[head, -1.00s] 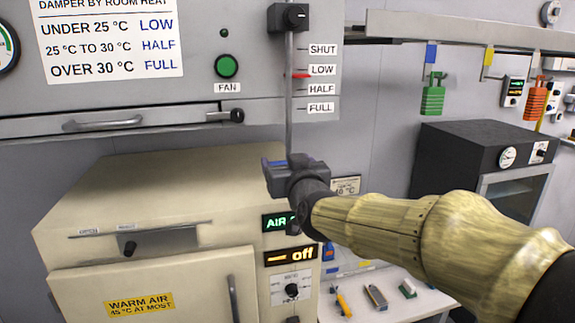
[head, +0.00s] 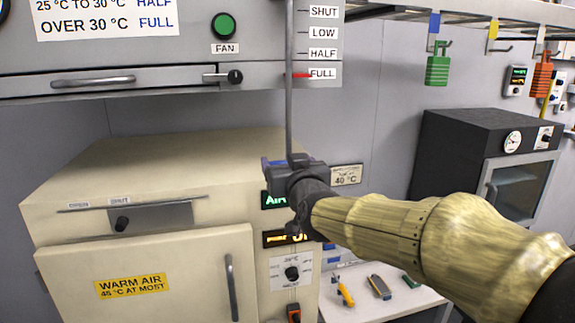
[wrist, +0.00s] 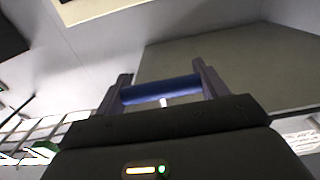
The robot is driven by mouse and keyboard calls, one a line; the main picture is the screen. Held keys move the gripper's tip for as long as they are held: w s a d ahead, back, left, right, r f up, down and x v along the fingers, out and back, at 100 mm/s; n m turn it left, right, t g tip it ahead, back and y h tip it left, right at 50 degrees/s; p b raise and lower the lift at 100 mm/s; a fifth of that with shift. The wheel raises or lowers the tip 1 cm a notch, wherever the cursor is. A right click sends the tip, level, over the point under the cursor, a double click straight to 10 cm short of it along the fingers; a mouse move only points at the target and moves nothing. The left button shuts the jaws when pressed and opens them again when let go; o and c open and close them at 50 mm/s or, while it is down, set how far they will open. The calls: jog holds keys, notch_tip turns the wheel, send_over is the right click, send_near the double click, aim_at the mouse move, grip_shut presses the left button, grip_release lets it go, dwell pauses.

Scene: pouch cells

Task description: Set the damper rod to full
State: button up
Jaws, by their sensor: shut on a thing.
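The damper rod (head: 290,115) hangs straight down in front of the grey hood, beside a scale marked SHUT, LOW, HALF and FULL. Its red pointer (head: 301,76) is level with the FULL mark (head: 322,73). My gripper (head: 280,166) is at the rod's lower end. In the wrist view the two fingers are shut on a blue crossbar handle (wrist: 160,89). The rod's top end is out of the head view.
A cream warm-air oven (head: 150,185) stands just left of and below my gripper. A black oven (head: 465,140) stands at the right. A white table (head: 400,300) with small tools is below my arm. Padlocks hang from a rail at upper right.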

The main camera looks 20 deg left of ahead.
jog(key=shift+f, duration=0.4)
jog(key=o, duration=1.3)
jog(key=shift+c, duration=0.2)
jog(key=shift+o, duration=0.7)
jog(key=shift+r, duration=0.15)
jog(key=shift+s, duration=0.1)
jog(key=v, duration=1.7)
jog(key=shift+d+b, duration=0.2)
jog(key=shift+b, duration=0.1)
